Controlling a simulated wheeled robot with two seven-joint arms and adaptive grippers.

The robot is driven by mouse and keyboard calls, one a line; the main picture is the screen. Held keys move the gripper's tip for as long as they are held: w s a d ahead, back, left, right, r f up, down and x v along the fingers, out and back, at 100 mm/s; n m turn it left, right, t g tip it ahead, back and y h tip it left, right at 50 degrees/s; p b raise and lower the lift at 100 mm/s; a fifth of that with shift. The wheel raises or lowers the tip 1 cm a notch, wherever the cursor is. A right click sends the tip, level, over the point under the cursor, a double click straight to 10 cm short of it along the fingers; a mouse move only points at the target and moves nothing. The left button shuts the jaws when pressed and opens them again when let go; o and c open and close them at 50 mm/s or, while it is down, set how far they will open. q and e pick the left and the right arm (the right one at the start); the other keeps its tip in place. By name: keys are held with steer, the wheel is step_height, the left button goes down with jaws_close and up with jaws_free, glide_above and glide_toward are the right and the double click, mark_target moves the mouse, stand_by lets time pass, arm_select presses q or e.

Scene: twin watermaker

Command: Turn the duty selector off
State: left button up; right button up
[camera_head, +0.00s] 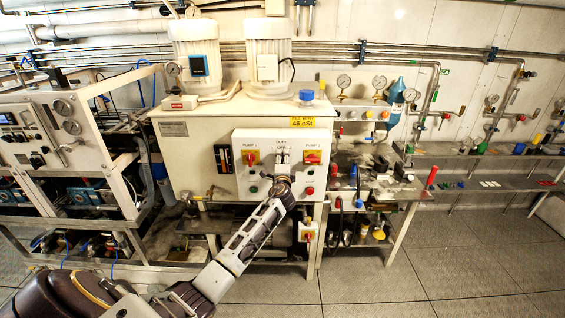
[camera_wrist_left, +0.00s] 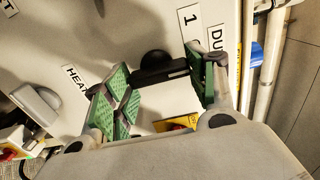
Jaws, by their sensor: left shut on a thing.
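The duty selector is a black knob with a bar handle (camera_wrist_left: 158,68) in the left wrist view, on the pale panel near the labels "1" and "DU". My left gripper (camera_wrist_left: 162,88) has its green-padded fingers on either side of the bar and is shut on it. In the head view my left gripper (camera_head: 283,172) is at the middle of the white control panel (camera_head: 243,188), below the duty label and between the two pump switches. It hides most of the selector there, so its exact setting cannot be read. My right gripper is not in view.
Push buttons sit lower on the panel. A cream tank (camera_head: 190,165) stands behind it. A bench with gauges and a blue bottle (camera_head: 396,92) is at right; the floor in front is clear.

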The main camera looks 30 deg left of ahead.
arm_select(q)
steer(key=shift+f, duration=0.1)
steer(key=o, duration=1)
steer(key=shift+v, duration=6)
